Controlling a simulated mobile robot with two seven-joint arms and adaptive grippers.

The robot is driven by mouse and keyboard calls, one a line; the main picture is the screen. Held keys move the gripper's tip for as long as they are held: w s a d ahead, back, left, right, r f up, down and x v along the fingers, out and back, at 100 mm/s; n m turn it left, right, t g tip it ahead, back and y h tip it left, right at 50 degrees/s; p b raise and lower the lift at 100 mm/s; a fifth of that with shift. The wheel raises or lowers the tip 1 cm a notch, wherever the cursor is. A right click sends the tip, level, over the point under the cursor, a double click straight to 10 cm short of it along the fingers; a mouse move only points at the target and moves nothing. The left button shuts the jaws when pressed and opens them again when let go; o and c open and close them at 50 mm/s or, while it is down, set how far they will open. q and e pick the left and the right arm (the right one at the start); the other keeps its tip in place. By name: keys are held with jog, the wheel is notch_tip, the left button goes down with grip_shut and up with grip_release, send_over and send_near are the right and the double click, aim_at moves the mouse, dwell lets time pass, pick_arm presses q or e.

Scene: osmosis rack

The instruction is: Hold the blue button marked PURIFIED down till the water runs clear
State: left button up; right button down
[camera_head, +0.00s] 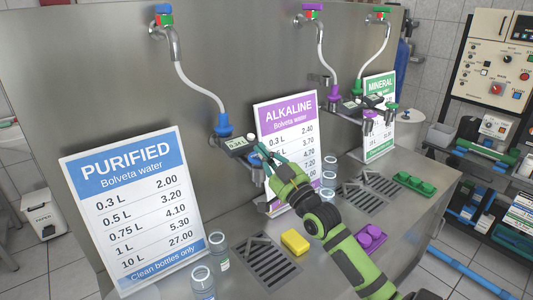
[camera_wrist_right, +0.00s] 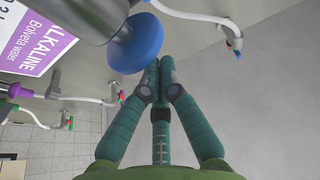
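The white and blue PURIFIED sign (camera_head: 120,210) leans against the steel panel at left. In the right wrist view a round blue button-like cap (camera_wrist_right: 137,43) on a grey cylinder lies just left of the fingertips (camera_wrist_right: 160,62), which are together and empty. Contact cannot be told. No lettering shows on the cap, and no water stream is visible. My left gripper is out of view.
The ALKALINE sign (camera_head: 287,115) stands close behind my right gripper. Glass bottles (camera_head: 202,283) and a yellow sponge (camera_head: 295,242) stand on the counter near a drain grate (camera_head: 264,262). Purple (camera_head: 333,93) and green (camera_head: 367,102) dispensers are farther right.

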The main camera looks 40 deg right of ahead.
pick_arm(q)
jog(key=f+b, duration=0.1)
jog(key=b, duration=0.1)
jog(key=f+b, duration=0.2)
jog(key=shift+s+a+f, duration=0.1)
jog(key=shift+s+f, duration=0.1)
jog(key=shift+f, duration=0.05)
pick_arm(e)
jog(key=r+v, duration=0.1)
jog(key=v, duration=0.9)
jog(key=shift+s+r, duration=0.2)
jog(key=shift+r, duration=0.1)
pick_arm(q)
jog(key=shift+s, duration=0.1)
